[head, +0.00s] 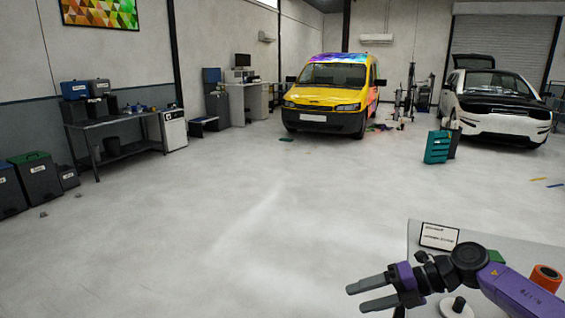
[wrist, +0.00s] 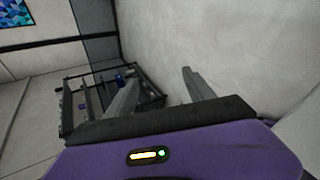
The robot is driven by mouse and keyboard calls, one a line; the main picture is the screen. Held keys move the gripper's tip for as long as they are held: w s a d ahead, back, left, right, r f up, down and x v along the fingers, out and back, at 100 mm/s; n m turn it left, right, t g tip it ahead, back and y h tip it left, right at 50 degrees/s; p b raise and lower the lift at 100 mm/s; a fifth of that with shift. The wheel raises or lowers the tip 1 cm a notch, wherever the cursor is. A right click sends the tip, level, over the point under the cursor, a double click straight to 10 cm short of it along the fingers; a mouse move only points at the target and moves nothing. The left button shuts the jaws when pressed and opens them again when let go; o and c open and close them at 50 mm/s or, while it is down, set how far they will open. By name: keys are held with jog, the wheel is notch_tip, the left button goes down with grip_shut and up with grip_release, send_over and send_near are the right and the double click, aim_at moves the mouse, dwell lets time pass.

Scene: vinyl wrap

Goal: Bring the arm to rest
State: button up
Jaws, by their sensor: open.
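My arm (head: 515,290) is purple and dark grey and reaches in from the lower right of the head view. My gripper (head: 364,296) points left, with its two grey fingers apart and nothing between them. In the wrist view the gripper (wrist: 160,92) also shows its fingers spread and empty, with the floor and a dark workbench beyond them. The gripper is in front of the left side of a light grey table (head: 500,248).
On the table are a framed sign (head: 439,236), an orange roll (head: 546,278) and a white disc with a black knob (head: 456,307), close to my arm. The floor (head: 210,230) to the left is wide and clear. A yellow van (head: 328,97) and a white car (head: 497,110) stand far back.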

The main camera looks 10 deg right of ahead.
jog(key=a+r+m+t+y, duration=0.1)
jog(key=a+r+y, duration=0.2)
jog(key=a+r, duration=0.35)
jog(key=a+r+t+y, duration=0.2)
jog(key=a+r+y, duration=0.1)
jog(key=a, duration=0.7)
jog(key=s+a+r+m+t+y, duration=0.1)
jog(key=s+a+r+m+t, duration=0.15)
jog(key=r+m+t, duration=0.3)
jog(key=s+a+r+m+t+y, duration=0.2)
jog(key=s+r+m+t, duration=0.1)
jog(key=r+m+t, duration=0.25)
jog(key=s+d+f+m+t+h, duration=0.2)
jog(key=s+d+f+m+h, duration=0.35)
jog(key=s+m+h, duration=0.45)
jog(key=s+d+f+m+t+h, duration=0.3)
jog(key=s+d+f+m+h, duration=0.25)
jog(key=m+h, duration=0.75)
jog(key=s+d+f+g+y, duration=0.1)
jog(key=s+f+g, duration=0.1)
jog(key=s, duration=0.6)
jog(key=s+d+f+g+y, duration=0.1)
jog(key=s+f+g, duration=0.2)
jog(key=s, duration=0.6)
jog(key=s+d+f+n+g, duration=0.1)
jog(key=s+f, duration=0.3)
jog(key=s, duration=0.4)
jog(key=shift+s+d+g+y, duration=0.2)
jog(key=shift+d+g+y, duration=0.3)
jog(key=shift+g, duration=0.4)
